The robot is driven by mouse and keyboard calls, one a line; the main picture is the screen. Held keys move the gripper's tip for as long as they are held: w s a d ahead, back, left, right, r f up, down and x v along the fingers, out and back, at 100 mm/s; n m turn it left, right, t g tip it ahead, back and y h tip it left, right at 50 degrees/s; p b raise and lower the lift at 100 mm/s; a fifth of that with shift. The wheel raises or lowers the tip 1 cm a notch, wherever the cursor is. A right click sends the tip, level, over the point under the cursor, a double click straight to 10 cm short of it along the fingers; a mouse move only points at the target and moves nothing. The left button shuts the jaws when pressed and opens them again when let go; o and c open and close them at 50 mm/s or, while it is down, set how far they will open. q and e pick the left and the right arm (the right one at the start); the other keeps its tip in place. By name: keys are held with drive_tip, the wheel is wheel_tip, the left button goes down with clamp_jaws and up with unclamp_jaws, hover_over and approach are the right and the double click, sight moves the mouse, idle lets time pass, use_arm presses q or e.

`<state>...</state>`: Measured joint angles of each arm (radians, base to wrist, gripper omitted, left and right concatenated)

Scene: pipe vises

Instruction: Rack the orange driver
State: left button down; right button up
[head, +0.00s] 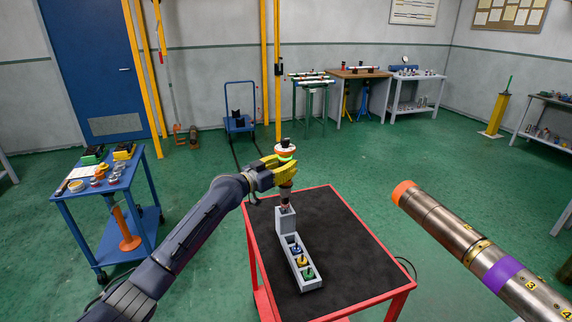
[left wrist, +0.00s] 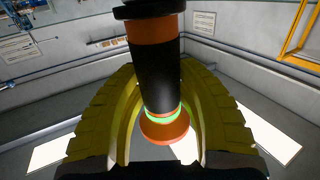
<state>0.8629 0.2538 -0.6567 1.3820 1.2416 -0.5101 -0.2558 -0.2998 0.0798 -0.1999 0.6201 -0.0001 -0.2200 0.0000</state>
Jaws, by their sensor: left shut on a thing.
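My left gripper (head: 284,174) has yellow fingers and is shut on the orange driver (head: 285,152). The driver is about upright, with a dark, orange and white top and a green ring. In the left wrist view its black and orange body (left wrist: 154,75) stands between the two yellow fingers (left wrist: 160,125). Its lower end is over the tall back part of the grey rack (head: 284,222); I cannot tell whether it touches. The rack's lower front row holds small blue (head: 296,249), yellow (head: 302,261) and green (head: 308,274) pieces. My right gripper is not in view.
The rack stands on a red-framed table with a black top (head: 345,250), clear on its right. A steel cylinder (head: 455,238) with an orange end and purple band juts in from the right. A blue cart (head: 88,190) with tools stands left. Benches line the back wall.

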sight(281, 187)
use_arm(q)
drive_tip(key=shift+f, duration=4.05)
idle(4.0)
